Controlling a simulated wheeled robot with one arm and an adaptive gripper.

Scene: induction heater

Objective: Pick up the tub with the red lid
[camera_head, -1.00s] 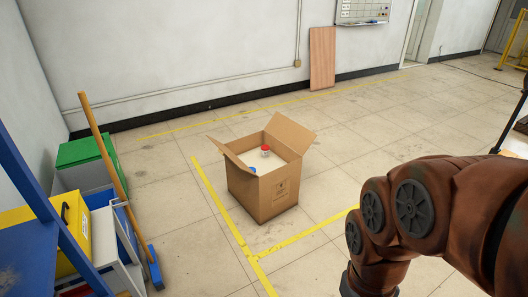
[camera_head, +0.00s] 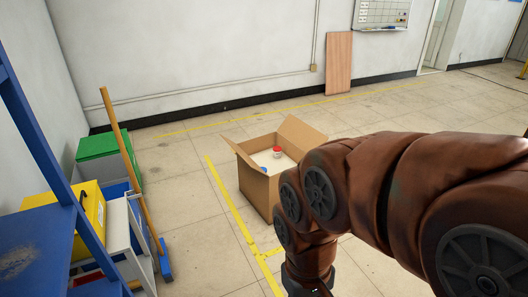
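The tub with the red lid (camera_head: 277,151) is small and white with a red top. It stands inside an open cardboard box (camera_head: 257,189) on the floor, near the middle of the head view. A small blue thing (camera_head: 263,169) shows beside it in the box, too small to make out. My brown arm crosses the right side of the view and covers the box's right part. The arm's lower end is in front of the box, nearer to me, and my gripper's fingers do not show.
A broom (camera_head: 131,170) leans at the left by a green bin (camera_head: 104,147), a yellow container (camera_head: 90,212) and a blue frame (camera_head: 38,245). Yellow tape (camera_head: 232,208) marks the floor. A wooden board (camera_head: 339,62) leans on the back wall. Floor behind the box is clear.

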